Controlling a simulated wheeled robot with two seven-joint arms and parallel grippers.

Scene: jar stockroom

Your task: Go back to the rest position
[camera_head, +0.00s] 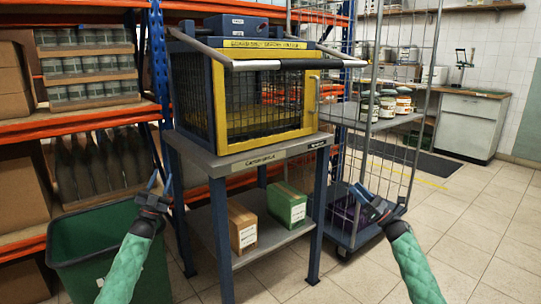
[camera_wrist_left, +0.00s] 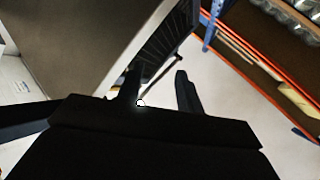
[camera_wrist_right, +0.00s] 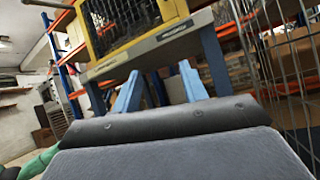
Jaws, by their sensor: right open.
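My left gripper (camera_head: 160,181) is raised in front of the shelving, left of the steel stand and above the green bin. Its two fingers (camera_wrist_left: 158,88) stand apart in the left wrist view with nothing between them. My right gripper (camera_head: 362,191) is raised in front of the wire cage trolley, right of the stand. Its blue fingers (camera_wrist_right: 158,85) are spread and empty in the right wrist view. Both green-sleeved forearms come up from the bottom of the head view. Neither gripper appears to touch anything.
A yellow-framed mesh guard cabinet (camera_head: 264,106) sits on the steel stand (camera_head: 255,163). Two boxes, brown (camera_head: 242,229) and green (camera_head: 287,205), lie on its lower shelf. A green bin (camera_head: 75,265) stands left. Wire cage trolley (camera_head: 350,232) holds several jars. Open tiled floor lies right.

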